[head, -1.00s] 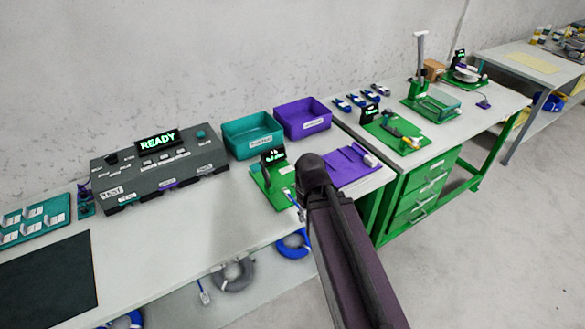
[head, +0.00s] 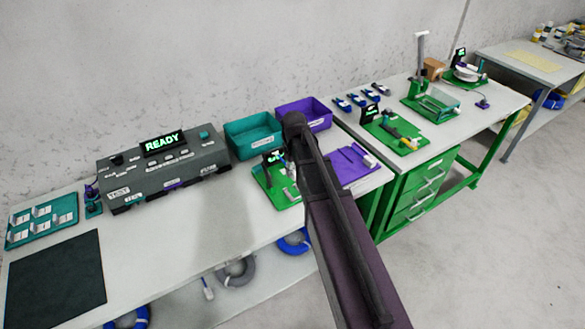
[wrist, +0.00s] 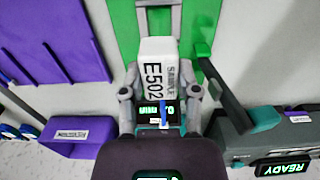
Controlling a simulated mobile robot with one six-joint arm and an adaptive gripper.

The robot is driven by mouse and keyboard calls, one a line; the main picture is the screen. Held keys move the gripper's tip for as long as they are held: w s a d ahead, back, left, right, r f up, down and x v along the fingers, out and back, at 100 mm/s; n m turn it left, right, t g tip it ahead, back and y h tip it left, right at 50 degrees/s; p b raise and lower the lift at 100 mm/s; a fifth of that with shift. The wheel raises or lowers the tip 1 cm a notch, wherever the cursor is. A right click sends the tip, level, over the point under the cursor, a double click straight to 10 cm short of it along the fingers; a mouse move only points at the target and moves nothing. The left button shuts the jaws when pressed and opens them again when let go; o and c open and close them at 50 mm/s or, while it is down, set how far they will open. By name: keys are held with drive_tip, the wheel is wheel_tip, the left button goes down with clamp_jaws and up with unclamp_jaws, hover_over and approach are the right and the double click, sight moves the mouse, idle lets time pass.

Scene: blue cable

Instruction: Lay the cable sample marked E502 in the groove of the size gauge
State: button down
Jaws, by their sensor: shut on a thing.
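The cable sample (wrist: 158,62) shows in the wrist view as a white block marked E502 SAMPLE. A short blue piece (wrist: 163,118) shows below it. My gripper (wrist: 159,98) is shut on the sample, one finger on each side. The size gauge appears to be the green fixture (wrist: 122,28) beneath; it also shows in the head view (head: 266,182), with a small lit display. In the wrist view the sample is over the green plate, in line with a grey part (wrist: 158,18). I cannot tell whether it touches. My arm hides the gripper's tip in the head view.
A purple fixture (head: 352,165) lies to the right of the green one. Teal (head: 253,150) and purple (head: 322,127) bins stand behind. The tester (head: 165,172) reading READY is to the left.

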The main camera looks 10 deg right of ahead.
drive_tip(key=shift+f, duration=0.2)
idle(0.3)
drive_tip(key=b, duration=0.6)
hover_over(294, 193)
drive_tip(key=shift+s+f, duration=0.1)
drive_tip(key=shift+f, duration=2.65)
drive_tip(key=shift+f+b, duration=1.55)
idle(0.8)
drive_tip(key=shift+c, duration=1.3)
unclamp_jaws()
